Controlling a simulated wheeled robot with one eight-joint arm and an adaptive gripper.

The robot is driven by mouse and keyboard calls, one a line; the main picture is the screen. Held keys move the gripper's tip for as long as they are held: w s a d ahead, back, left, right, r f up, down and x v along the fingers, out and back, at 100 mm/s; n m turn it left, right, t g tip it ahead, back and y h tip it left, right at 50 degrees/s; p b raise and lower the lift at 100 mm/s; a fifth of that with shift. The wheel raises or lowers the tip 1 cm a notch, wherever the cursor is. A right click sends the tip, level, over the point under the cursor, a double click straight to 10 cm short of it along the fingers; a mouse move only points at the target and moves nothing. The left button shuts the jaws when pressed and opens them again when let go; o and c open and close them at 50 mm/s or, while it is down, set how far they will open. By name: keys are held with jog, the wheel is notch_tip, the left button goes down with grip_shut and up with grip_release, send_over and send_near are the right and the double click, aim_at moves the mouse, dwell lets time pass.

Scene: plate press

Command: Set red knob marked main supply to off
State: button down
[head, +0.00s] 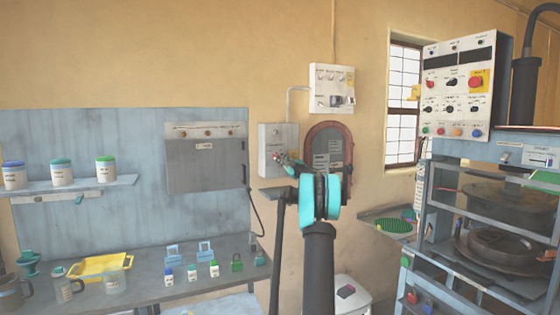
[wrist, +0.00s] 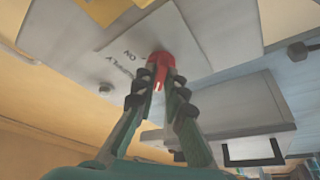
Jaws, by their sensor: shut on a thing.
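The red knob (wrist: 160,62) sits on the face of a grey wall box. In the wrist view it is between my gripper's fingertips (wrist: 160,82), which are shut on it. A pale label plate (wrist: 125,48) beside it carries lettering that includes "ON" and "SUPPLY"; other words are hard to read. A light pointer mark shows on the knob's side toward the gripper. In the head view the grey box (head: 270,143) hangs on the wall, and my gripper (head: 279,158) touches its front. The knob is mostly hidden there.
A white switch panel (head: 332,80) hangs above right of the box. An arched dark-red-framed panel (head: 328,140) is just right of it. A grey cabinet (head: 205,165) is on the left. A machine (head: 490,200) stands right. A bench (head: 180,290) with small items runs along the lower left.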

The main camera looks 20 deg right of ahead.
jog(key=shift+n, duration=0.4)
jog(key=c, duration=1.6)
grip_release()
jog(key=v, duration=1.2)
jog(key=shift+r, duration=0.1)
